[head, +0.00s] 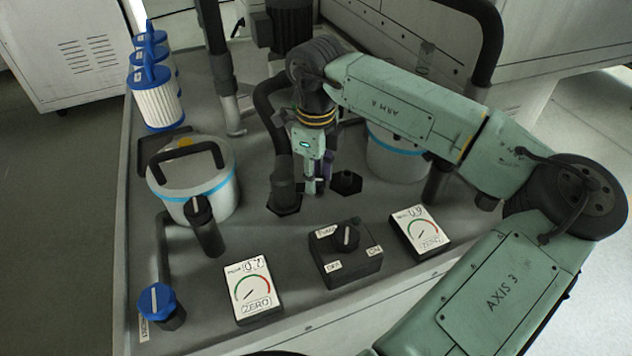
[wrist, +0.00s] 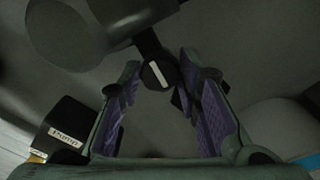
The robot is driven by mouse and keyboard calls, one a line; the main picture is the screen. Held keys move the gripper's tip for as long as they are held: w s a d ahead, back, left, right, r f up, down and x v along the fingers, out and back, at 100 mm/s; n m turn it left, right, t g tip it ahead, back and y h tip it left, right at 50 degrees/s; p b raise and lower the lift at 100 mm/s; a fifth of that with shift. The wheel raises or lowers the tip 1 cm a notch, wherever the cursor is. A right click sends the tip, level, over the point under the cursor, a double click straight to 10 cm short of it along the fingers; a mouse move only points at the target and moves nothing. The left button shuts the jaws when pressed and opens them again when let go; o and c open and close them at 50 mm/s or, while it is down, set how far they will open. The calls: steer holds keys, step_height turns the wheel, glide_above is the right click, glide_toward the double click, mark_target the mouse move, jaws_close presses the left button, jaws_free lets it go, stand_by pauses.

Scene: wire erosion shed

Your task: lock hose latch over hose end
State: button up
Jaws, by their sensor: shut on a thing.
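My gripper (head: 318,184) points down beside the hose end in the head view. In the wrist view its two purple-padded fingers (wrist: 160,85) stand either side of a dark lever with a white mark, which looks like the hose latch (wrist: 156,68). The gripper is shut on this latch, near the fingertips. The black hose (head: 268,103) bends down to a thick hose end (head: 284,190) on a dark hexagonal base, just left of the gripper. A large dark rounded part in the wrist view (wrist: 65,35) looks like the hose end. The fingers hide much of the latch in the head view.
A second hexagonal fitting (head: 346,183) is right of the gripper. A lidded canister (head: 215,190) stands left, another (head: 395,160) behind my arm. A switch box (head: 350,268) and two gauges (head: 254,290) (head: 420,232) line the front. White filters (head: 157,105) stand back left.

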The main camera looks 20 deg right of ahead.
steer(key=n+b, duration=0.1)
steer(key=n, duration=0.3)
steer(key=shift+b, duration=0.35)
stand_by(0.4)
steer(key=o, duration=0.9)
step_height(320, 180, up, 12)
steer(key=shift+r, duration=0.1)
